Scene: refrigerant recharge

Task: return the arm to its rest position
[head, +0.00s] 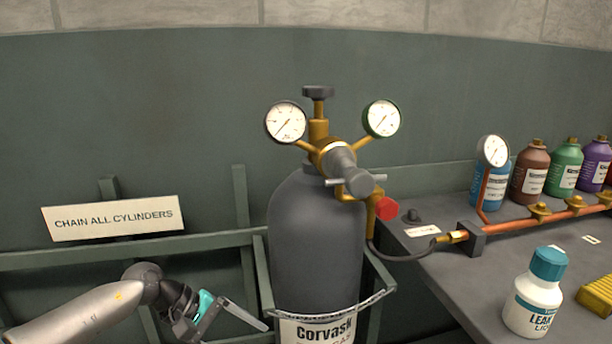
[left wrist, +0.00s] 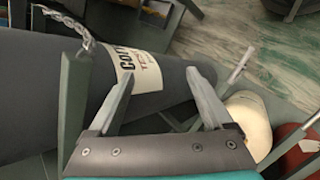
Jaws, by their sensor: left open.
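My left arm comes in from the lower left of the head view. Its gripper (head: 236,325) is low, left of the grey gas cylinder (head: 315,235) and apart from it in the picture. In the left wrist view the gripper (left wrist: 160,78) has its two fingers spread, with nothing held between them. The cylinder (left wrist: 50,85) with its white label lies beyond the fingers there. My right gripper is in neither view.
The cylinder stands in a green rack (head: 257,275) with a chain (head: 345,308) across its front. A regulator with two gauges and a red knob (head: 387,209) tops it. A bench (head: 445,268) at right holds a white bottle (head: 533,305), copper pipe and several coloured bottles.

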